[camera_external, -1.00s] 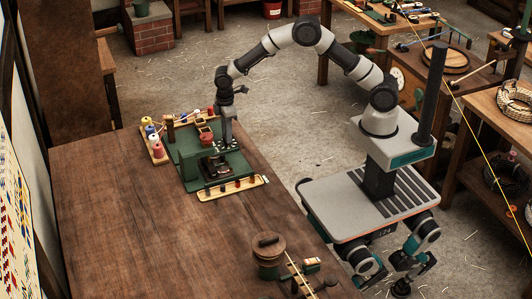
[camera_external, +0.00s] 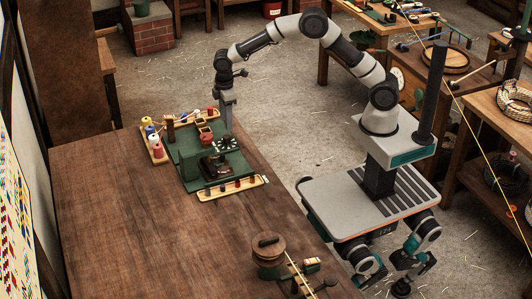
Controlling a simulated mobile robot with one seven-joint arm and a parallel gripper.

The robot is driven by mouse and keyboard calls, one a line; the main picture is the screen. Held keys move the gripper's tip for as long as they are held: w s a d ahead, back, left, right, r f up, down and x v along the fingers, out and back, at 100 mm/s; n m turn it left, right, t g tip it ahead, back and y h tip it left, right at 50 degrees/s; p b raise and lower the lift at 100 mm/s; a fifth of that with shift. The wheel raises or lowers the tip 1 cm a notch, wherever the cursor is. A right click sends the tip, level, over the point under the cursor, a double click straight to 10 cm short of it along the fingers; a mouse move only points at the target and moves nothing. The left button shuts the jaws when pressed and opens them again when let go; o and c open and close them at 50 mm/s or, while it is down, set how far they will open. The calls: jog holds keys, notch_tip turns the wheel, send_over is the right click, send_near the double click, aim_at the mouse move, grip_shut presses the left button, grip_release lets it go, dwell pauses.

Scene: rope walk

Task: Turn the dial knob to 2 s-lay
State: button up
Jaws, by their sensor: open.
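A green machine (camera_external: 187,157) stands on the wooden workbench near its far right edge. A dark round dial with pale marks (camera_external: 228,144) shows on its right side; its lettering and the knob's setting are too small to read. My gripper (camera_external: 228,127) points down just behind the dial in the picture, seemingly above and apart from it. It is open, with nothing seen between its fingers.
A rack of coloured spools (camera_external: 155,145) stands left of the machine. A pale tray with small pegs (camera_external: 233,188) lies in front. A lidded wooden pot (camera_external: 268,256) stands at the bench's near end. The left bench top is clear.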

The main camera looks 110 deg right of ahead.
notch_tip(320, 180, up, 10)
jog(key=shift+r+p, duration=0.2)
jog(key=shift+p, duration=0.25)
jog(key=shift+a, duration=0.15)
jog(key=s+a+r+n+t+p, duration=0.1)
jog(key=s+a+r+p, duration=0.25)
jog(key=a+r, duration=0.6)
jog(key=s+a+r+t+p, duration=0.15)
jog(key=s+a+r, duration=0.25)
jog(key=a+r, duration=0.5)
jog(key=s+a+r+t+p, duration=0.1)
jog(key=s+a+p, duration=0.1)
jog(key=s+a, duration=0.3)
jog(key=s+a+r+t+p, duration=0.2)
jog(key=s+a, duration=0.3)
jog(key=s, duration=0.7)
jog(key=shift+s+a+m+p, duration=0.3)
jog(key=shift+s+m+p, duration=0.1)
jog(key=shift+p, duration=0.25)
jog(key=shift+r, duration=0.1)
